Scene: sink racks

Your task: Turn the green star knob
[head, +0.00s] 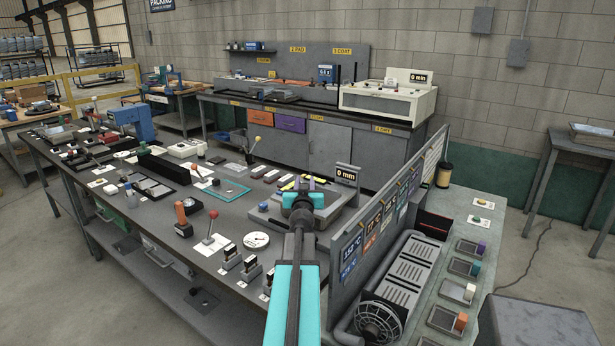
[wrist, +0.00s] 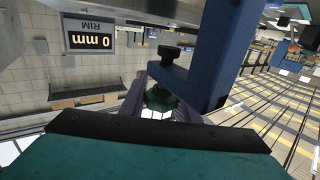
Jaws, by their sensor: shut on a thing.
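The green star knob (wrist: 160,98) shows in the wrist view below a blue bracket (wrist: 222,55), partly hidden by my fingers and wrist. My gripper (wrist: 160,104) has its purple fingers on either side of the knob and is shut on it. In the head view my gripper (head: 303,186) is over the grey fixture on the bench, behind the teal arm link. The knob cannot be made out there.
A display (head: 346,174) reading "0 mm" stands just right of my gripper; the wrist view shows it upside down (wrist: 88,40). A tall grey divider (head: 385,215) stands close on the right. A red-ball lever (head: 212,215) and a round dial (head: 256,240) lie to the left.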

